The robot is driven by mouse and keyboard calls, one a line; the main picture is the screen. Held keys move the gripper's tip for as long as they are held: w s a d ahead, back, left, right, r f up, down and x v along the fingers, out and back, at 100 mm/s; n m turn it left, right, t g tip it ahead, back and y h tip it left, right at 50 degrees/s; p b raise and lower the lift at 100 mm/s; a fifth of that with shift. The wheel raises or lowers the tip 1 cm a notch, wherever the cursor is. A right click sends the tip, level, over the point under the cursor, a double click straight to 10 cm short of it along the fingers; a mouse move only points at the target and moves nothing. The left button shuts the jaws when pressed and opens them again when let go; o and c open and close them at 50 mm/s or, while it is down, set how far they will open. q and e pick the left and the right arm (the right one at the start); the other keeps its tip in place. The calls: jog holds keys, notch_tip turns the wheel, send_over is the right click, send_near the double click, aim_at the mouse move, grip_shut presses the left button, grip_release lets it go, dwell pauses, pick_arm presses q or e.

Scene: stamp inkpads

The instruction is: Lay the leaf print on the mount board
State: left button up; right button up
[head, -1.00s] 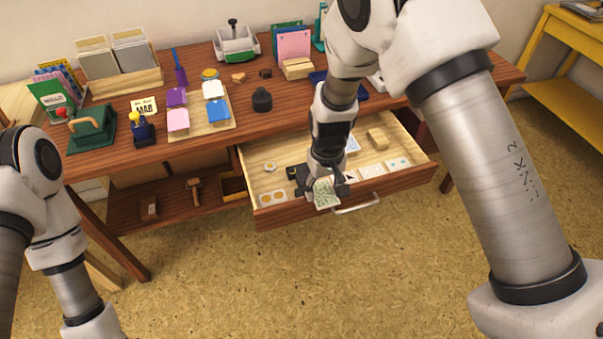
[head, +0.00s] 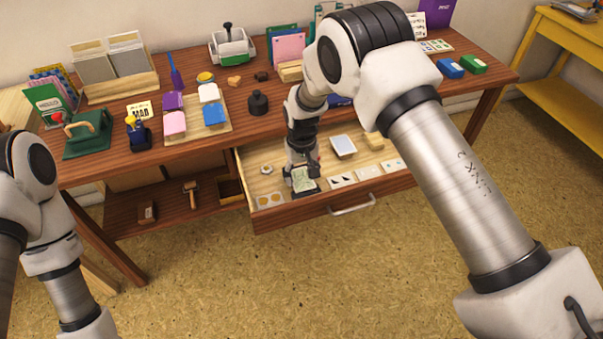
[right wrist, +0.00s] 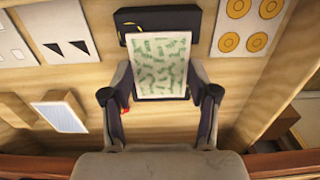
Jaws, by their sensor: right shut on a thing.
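The leaf print (head: 303,181) is a pale sheet with small green leaf marks. It also shows in the right wrist view (right wrist: 161,68). My right gripper (right wrist: 160,92) is shut on it, a finger at each side. In the head view my right gripper (head: 302,168) is low inside the open drawer. A flat black piece (right wrist: 130,20), which looks like the mount board, lies behind and partly under the print in the wrist view. A yellow curved mark shows on it. I cannot tell whether print and board touch. My left gripper is outside the frame.
The open drawer (head: 285,223) also holds a card with gold circles (head: 269,199), cards with dark triangles (head: 341,181), a pale blue-topped block (head: 343,146) and a wooden block (head: 374,141). The drawer walls stand close around my gripper. The tabletop above is crowded.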

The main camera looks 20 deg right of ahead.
aim_at(302, 179)
jog(key=shift+f, duration=0.15)
jog(key=o, duration=0.7)
jog(key=shift+o, duration=0.2)
notch_tip(302, 179, up, 12)
jog(key=shift+r, duration=0.2)
